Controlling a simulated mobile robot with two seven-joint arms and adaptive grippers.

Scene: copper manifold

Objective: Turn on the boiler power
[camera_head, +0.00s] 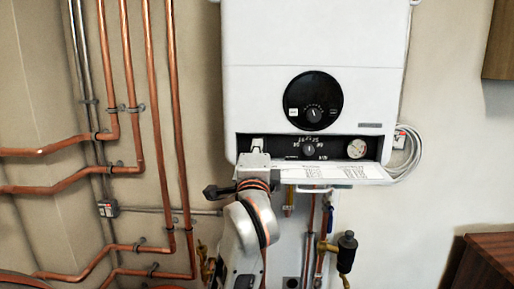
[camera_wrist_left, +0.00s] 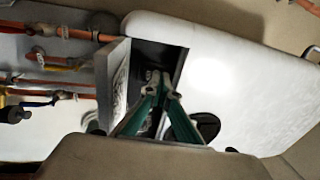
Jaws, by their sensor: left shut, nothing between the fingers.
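The white boiler (camera_head: 310,40) hangs on the wall in the head view. A round black dial (camera_head: 313,100) is on its front. Below it, a dark recessed control panel (camera_head: 285,147) holds a small knob (camera_head: 308,149) and a round gauge (camera_head: 356,149). A white flap (camera_head: 335,174) hangs open under the panel. My left gripper (camera_head: 258,146) is at the panel's left end, left of the knob, and hides what lies behind it. In the left wrist view, my left gripper (camera_wrist_left: 158,76) has its green fingers shut and empty, tips inside the dark recess. I cannot tell whether they touch anything.
Pipes and a black-capped valve (camera_head: 346,250) are below the boiler. A switch box (camera_head: 402,138) with coiled white cable is at right. A brown cabinet (camera_head: 492,255) stands lower right.

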